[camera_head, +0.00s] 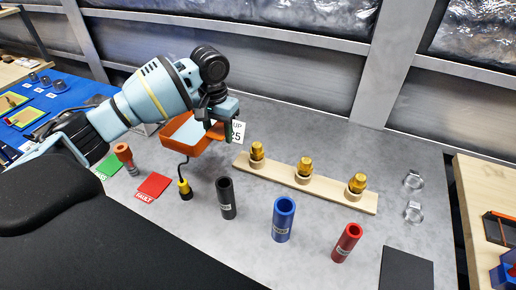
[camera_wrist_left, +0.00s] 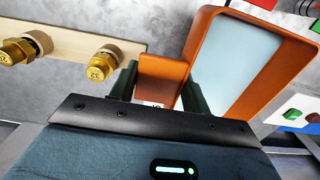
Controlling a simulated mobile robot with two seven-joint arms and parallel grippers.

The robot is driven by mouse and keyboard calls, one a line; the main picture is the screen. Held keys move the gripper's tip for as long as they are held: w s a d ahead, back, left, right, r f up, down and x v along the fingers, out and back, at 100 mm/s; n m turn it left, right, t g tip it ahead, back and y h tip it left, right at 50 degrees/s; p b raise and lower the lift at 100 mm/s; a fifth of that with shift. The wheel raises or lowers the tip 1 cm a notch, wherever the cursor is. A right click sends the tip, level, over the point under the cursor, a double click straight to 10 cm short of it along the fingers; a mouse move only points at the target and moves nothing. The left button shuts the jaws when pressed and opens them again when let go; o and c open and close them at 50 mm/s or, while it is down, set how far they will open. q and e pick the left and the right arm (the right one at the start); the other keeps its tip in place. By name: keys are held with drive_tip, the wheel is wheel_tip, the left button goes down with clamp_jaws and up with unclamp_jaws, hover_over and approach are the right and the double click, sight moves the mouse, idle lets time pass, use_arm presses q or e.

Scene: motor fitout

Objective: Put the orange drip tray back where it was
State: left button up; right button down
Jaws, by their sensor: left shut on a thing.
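The orange drip tray (camera_head: 204,142) is at the back left of the grey table in the head view, partly hidden by my left arm. It has orange walls and a pale inside. In the left wrist view the tray (camera_wrist_left: 284,85) fills the upper right, with a smaller orange block-like end. My left gripper (camera_head: 220,128) points down at the tray's right end. In the left wrist view the gripper (camera_wrist_left: 158,88) is shut on that orange end, one dark finger on each side. I cannot tell whether the tray touches the table. My right gripper is not in view.
A wooden strip (camera_head: 329,193) with three brass fittings lies right of the tray. A white card (camera_head: 238,133) is beside the tray. Black (camera_head: 227,198), blue (camera_head: 283,219) and red (camera_head: 346,243) cylinders stand in front. A red card (camera_head: 153,186) and a black-and-yellow plug (camera_head: 184,189) lie nearer.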

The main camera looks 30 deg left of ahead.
use_arm(q)
drive_tip(key=shift+r, duration=0.1)
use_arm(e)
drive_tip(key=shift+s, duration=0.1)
use_arm(q)
drive_tip(key=shift+s+f, duration=0.15)
drive_tip(key=shift+f, duration=0.05)
wheel_tip(320, 180, down, 4)
drive_tip(key=shift+r, duration=0.15)
drive_tip(key=shift+f, duration=0.45)
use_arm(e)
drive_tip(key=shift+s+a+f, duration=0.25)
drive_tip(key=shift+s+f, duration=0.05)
use_arm(q)
hover_over(223, 167)
wheel_tip(223, 167, down, 5)
drive_tip(key=shift+r+b, duration=0.1)
drive_tip(key=shift+b, duration=0.3)
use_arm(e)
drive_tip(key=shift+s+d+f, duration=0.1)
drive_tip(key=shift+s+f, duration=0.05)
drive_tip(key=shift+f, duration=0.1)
use_arm(q)
drive_tip(key=shift+d+f, duration=0.1)
drive_tip(key=shift+f, duration=0.1)
drive_tip(key=o, duration=1.3)
